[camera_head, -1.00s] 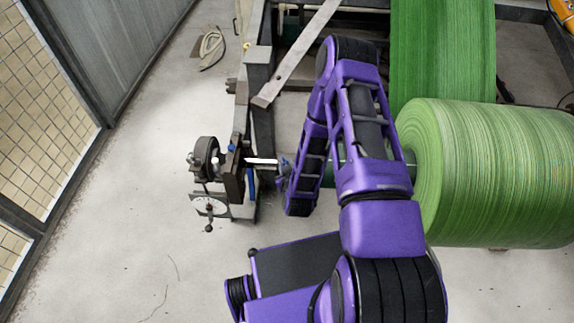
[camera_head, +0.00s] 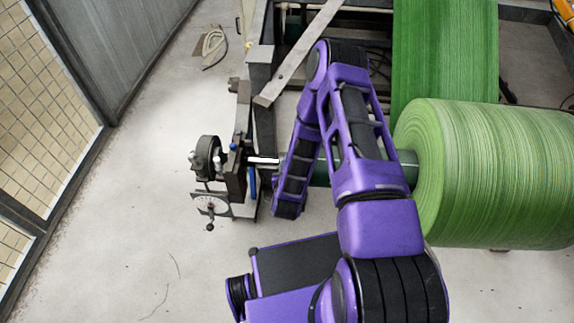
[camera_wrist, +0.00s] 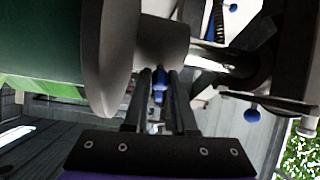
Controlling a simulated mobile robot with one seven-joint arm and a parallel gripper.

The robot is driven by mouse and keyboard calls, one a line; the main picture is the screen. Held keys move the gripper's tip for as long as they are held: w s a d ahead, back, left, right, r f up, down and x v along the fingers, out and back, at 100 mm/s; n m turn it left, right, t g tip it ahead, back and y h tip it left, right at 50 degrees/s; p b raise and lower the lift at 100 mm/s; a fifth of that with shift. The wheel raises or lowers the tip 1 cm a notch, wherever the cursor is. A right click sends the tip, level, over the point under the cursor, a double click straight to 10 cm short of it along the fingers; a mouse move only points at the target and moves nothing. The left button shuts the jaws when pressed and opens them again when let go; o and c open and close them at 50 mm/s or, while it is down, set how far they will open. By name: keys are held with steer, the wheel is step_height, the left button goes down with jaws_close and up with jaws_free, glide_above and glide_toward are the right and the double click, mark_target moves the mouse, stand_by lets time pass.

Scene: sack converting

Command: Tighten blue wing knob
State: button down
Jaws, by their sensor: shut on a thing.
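In the wrist view the blue wing knob (camera_wrist: 159,86) sits between the two dark fingers of my gripper (camera_wrist: 160,76), which is shut on it. The knob is on a grey collar (camera_wrist: 162,42) on the roll's shaft, beside a pale round flange. The fingers hide part of the knob, so its turn angle is hard to read. In the head view my purple arm covers the knob and the gripper; the shaft (camera_head: 320,172) shows only in part beside the arm.
The large green roll (camera_head: 490,172) is to the right of my arm. Another blue round knob (camera_wrist: 252,115) hangs at right in the wrist view.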

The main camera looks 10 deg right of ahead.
steer(key=c, duration=0.8)
jaws_free()
steer(key=shift+w, duration=0.1)
steer(key=shift+o, duration=0.2)
steer(key=p+v, duration=0.2)
steer(key=v, duration=1.5)
steer(key=shift+s+r, duration=0.15)
steer(key=shift+s, duration=0.05)
